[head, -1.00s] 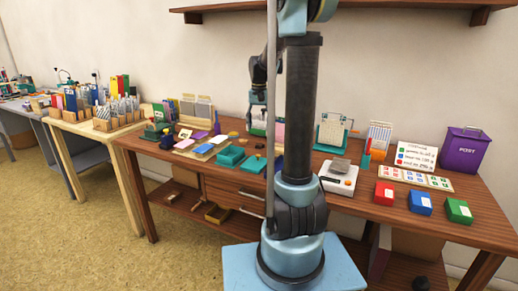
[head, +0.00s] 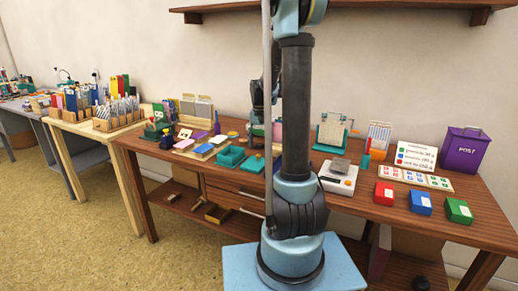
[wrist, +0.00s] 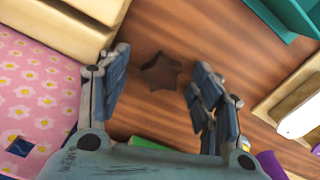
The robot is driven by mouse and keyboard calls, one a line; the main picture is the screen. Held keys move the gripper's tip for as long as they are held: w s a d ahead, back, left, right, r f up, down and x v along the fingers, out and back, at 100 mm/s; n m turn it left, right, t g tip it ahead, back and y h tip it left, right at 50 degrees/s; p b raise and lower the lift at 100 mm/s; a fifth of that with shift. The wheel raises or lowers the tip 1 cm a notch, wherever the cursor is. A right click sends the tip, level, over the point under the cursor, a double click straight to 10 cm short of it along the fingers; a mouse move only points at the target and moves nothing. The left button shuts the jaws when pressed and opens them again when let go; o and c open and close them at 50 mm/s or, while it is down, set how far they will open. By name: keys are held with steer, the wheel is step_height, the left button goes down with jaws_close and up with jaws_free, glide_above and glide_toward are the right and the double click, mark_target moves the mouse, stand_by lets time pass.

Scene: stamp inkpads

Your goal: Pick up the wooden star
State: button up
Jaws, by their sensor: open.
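The wooden star (wrist: 161,73) is dark brown and lies on the brown wooden table (wrist: 150,118) in the wrist view. It sits between and a little beyond the fingertips of my gripper (wrist: 162,60). The fingers are apart, one on each side of the star in the picture, and nothing is held. In the head view my gripper (head: 257,128) is low over the back of the table, partly hidden by my arm. I cannot make out the star there.
In the wrist view, a pink flowered surface (wrist: 38,92) and a cream block (wrist: 62,28) lie close on the left. A teal object (wrist: 288,14) is at top right. In the head view, a scale (head: 338,177) and colored boxes (head: 418,203) stand to the right.

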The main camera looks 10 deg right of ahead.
steer(key=c, duration=0.9)
steer(key=shift+r, duration=0.1)
steer(key=shift+c, duration=0.2)
